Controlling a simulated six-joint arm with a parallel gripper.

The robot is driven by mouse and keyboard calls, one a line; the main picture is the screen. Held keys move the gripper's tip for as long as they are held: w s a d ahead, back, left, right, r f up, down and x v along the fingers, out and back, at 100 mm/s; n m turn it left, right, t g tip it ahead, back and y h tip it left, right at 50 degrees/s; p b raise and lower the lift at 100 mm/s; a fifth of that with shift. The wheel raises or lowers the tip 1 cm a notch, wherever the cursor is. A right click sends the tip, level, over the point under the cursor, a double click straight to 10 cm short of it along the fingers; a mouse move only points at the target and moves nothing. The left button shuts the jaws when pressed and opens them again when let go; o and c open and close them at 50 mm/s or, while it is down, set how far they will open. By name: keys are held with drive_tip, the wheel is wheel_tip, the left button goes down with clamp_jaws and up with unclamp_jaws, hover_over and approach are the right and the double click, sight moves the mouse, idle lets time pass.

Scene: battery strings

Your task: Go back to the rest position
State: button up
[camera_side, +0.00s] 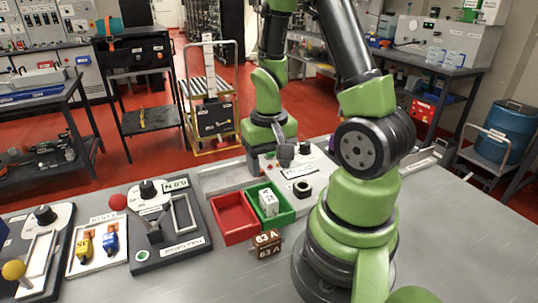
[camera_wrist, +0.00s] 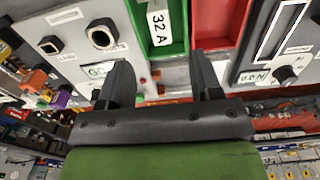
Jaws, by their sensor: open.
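My gripper (camera_side: 285,157) hangs above the grey panel behind the bins; in the wrist view its two dark fingers (camera_wrist: 163,78) are apart with nothing held between them. A white block labelled 32 A (camera_side: 269,203) sits inside the green bin (camera_side: 287,217); the block also shows in the wrist view (camera_wrist: 158,22), beyond the fingers. The red bin (camera_side: 234,239) beside it looks empty. A brown block labelled 63 A (camera_side: 267,243) stands on the table in front of the bins.
A dark gauge panel (camera_side: 180,252) with a red-knobbed lever stands left of the bins. Further left are a tray with a yellow and a blue block (camera_side: 97,243) and another lever panel (camera_side: 42,250). The front of the grey table (camera_side: 190,285) is clear.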

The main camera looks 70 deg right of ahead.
drive_tip(key=shift+r, duration=0.8)
drive_tip(key=s+a+r+n+t+y, duration=0.1)
drive_tip(key=a+r+n+t, duration=0.1)
drive_tip(key=a+r, duration=0.4)
drive_tip(key=s+a+r+n+t+y, duration=0.1)
drive_tip(key=a+r+t, duration=0.4)
drive_tip(key=r, duration=0.7)
drive_tip(key=shift+s+a+n, duration=0.6)
drive_tip(key=shift+a+n, duration=0.4)
drive_tip(key=shift+a, duration=0.1)
